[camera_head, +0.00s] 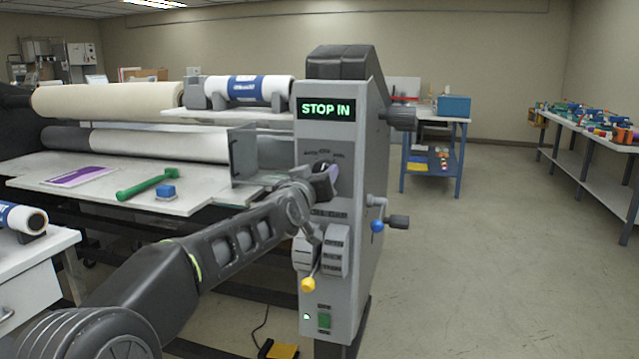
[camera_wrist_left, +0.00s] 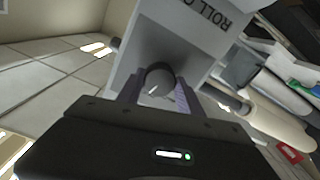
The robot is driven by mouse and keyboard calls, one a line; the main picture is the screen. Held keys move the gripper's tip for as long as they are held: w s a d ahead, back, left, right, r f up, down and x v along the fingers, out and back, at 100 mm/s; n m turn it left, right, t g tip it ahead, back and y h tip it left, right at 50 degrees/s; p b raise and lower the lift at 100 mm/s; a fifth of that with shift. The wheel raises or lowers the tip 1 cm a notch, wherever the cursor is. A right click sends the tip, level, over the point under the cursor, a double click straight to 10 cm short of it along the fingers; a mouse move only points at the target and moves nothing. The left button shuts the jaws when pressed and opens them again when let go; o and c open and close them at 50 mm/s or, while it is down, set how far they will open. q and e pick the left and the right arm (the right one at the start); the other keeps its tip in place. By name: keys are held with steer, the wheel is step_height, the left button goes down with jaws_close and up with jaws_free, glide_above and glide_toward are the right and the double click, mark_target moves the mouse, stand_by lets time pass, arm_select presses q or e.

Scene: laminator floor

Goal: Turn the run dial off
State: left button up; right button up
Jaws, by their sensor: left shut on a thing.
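The grey control column of the laminator (camera_head: 345,240) stands at the middle of the head view, with a display (camera_head: 325,108) reading "STOP IN". My left gripper (camera_head: 325,178) is at the dial on the column's front face, below the display, and mostly hides it. In the left wrist view a round grey dial with a white mark (camera_wrist_left: 158,84) sits between the two fingers of my left gripper (camera_wrist_left: 160,98), which are shut on it. My right gripper is in neither view.
A crank with a blue knob (camera_head: 377,226) sticks out at the column's right. A lever with a yellow knob (camera_head: 308,285) is below my left arm. A green-handled tool (camera_head: 148,185) and a blue block (camera_head: 166,191) lie on the feed table. The floor at right is clear.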

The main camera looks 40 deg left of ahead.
arm_select(q)
steer(key=n+b, duration=0.1)
steer(key=n, duration=0.2)
steer(key=shift+n, duration=0.3)
stand_by(0.3)
steer(key=o, duration=1.4)
steer(key=shift+s+d, duration=0.1)
steer(key=b+v, duration=0.2)
steer(key=v, duration=0.5)
steer(key=shift+s, duration=0.25)
